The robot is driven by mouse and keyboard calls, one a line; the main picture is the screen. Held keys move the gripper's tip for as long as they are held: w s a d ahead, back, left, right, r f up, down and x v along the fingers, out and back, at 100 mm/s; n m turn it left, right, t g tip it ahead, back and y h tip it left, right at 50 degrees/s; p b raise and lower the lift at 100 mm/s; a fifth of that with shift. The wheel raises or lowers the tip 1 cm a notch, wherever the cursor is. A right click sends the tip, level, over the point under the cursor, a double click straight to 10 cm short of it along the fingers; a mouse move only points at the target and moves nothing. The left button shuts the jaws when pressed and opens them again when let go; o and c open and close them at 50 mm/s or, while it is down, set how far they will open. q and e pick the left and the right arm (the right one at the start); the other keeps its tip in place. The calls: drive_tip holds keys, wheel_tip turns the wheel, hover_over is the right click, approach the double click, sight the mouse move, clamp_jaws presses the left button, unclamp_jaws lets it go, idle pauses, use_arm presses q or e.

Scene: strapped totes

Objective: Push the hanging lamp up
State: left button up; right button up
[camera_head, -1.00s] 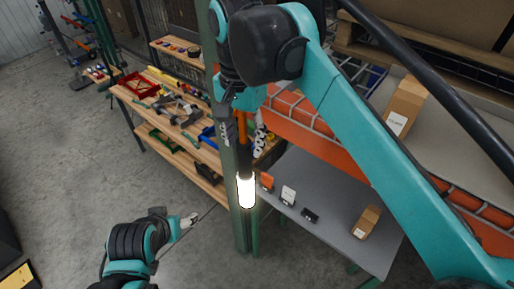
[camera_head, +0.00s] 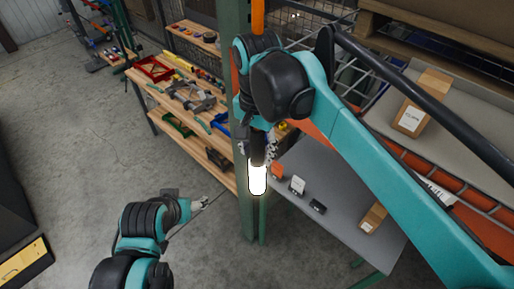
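The hanging lamp (camera_head: 257,180) is a glowing white tube with a dark upper end, hanging upright in front of a green post. My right arm comes in from the right and crosses in front of the lamp's upper part. My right gripper (camera_head: 250,140) is beside the lamp's dark upper end. It is largely hidden by my own wrist, so contact and finger opening cannot be made out. My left gripper (camera_head: 201,203) is low at the left, apart from the lamp, with nothing visible in it; its fingers are too small to read.
The green post (camera_head: 246,205) stands close behind the lamp. A wooden workbench (camera_head: 185,128) with tools and a red tray (camera_head: 153,69) is at the left. A grey table (camera_head: 335,205) with small items and a cardboard box (camera_head: 373,217) is at the right.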

clamp_jaws()
wheel_tip(320, 180, up, 26)
drive_tip(key=p, duration=1.3)
drive_tip(key=shift+r+p, duration=0.25)
drive_tip(key=shift+p, duration=0.1)
drive_tip(key=shift+w, duration=0.1)
drive_tip(key=shift+o, duration=1.5)
unclamp_jaws()
